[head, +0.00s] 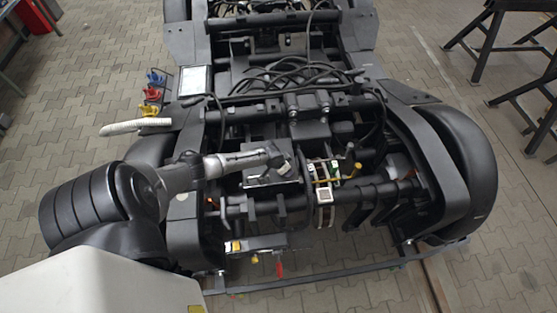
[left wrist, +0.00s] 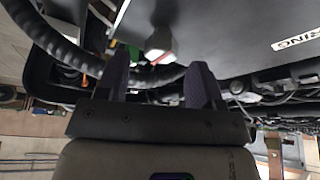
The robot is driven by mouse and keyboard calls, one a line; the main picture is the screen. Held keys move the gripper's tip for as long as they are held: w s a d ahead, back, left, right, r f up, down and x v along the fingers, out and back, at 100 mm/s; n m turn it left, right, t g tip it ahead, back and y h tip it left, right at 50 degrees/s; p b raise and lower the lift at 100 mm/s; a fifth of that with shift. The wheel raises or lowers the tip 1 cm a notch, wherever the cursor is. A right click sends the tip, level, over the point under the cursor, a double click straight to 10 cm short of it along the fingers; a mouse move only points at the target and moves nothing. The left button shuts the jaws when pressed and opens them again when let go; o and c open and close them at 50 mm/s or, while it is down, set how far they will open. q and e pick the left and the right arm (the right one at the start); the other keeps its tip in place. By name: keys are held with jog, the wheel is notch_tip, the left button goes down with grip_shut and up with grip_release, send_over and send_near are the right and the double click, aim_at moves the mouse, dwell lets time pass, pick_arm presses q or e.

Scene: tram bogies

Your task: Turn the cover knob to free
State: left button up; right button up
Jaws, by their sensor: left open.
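My left gripper (head: 277,157) reaches in from the left, just above a dark box-like cover (head: 290,178) on the bogie. In the left wrist view the two fingers of my left gripper (left wrist: 160,82) are apart with nothing held between them. A pale knob (left wrist: 158,40) with a red mark sits beyond the fingertips, apart from them. It is on the edge of a dark cover face (left wrist: 235,35) with white lettering. The knob cannot be made out in the head view, where my gripper is near it. My right gripper is in neither view.
Black cables (head: 270,80) loop over the middle of the bogie. A thick ribbed hose (left wrist: 50,40) runs close beside the left finger. Coloured connectors (head: 154,92) and a screen (head: 194,81) lie at the left.

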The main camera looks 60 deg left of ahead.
pick_arm(q)
jog(key=p+v, duration=0.3)
jog(key=v, duration=0.8)
jog(key=shift+r, duration=0.25)
jog(key=shift+s, duration=0.1)
